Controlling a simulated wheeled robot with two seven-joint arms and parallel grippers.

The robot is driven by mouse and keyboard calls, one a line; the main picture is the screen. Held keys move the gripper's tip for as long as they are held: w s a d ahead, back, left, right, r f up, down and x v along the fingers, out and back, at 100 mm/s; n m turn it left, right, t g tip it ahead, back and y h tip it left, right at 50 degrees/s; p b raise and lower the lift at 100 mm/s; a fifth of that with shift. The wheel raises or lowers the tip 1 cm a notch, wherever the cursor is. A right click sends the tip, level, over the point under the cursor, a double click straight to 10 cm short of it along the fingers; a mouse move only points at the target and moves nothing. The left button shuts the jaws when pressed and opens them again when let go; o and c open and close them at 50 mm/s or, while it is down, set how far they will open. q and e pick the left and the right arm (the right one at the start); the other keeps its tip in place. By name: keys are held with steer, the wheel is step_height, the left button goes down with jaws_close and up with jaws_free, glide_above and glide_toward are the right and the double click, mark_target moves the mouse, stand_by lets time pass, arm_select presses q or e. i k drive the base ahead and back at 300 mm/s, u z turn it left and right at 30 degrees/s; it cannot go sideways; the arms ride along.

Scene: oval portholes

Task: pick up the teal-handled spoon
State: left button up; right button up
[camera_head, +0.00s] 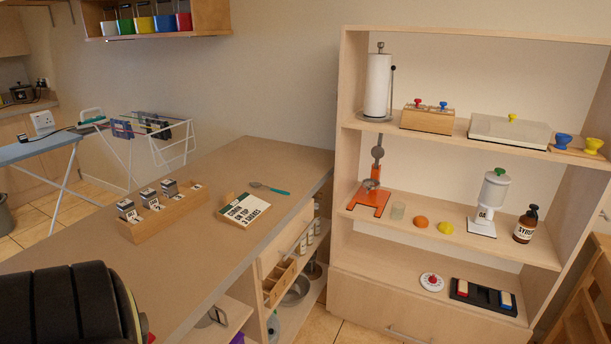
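A dark, rounded black part at the lower left is one of my own arm links. Neither my left nor my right gripper shows in the head view.
The counter (200,240) also holds a wooden rack (165,212) of labelled blocks and the printed card (244,211). A wooden shelf unit (347,130) stands at the right. Counter space behind the spoon is bare.

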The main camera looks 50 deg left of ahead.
mark_target(254, 185)
steer(key=i, duration=1.9)
steer(key=u, duration=3.6)
steer(key=i, duration=1)
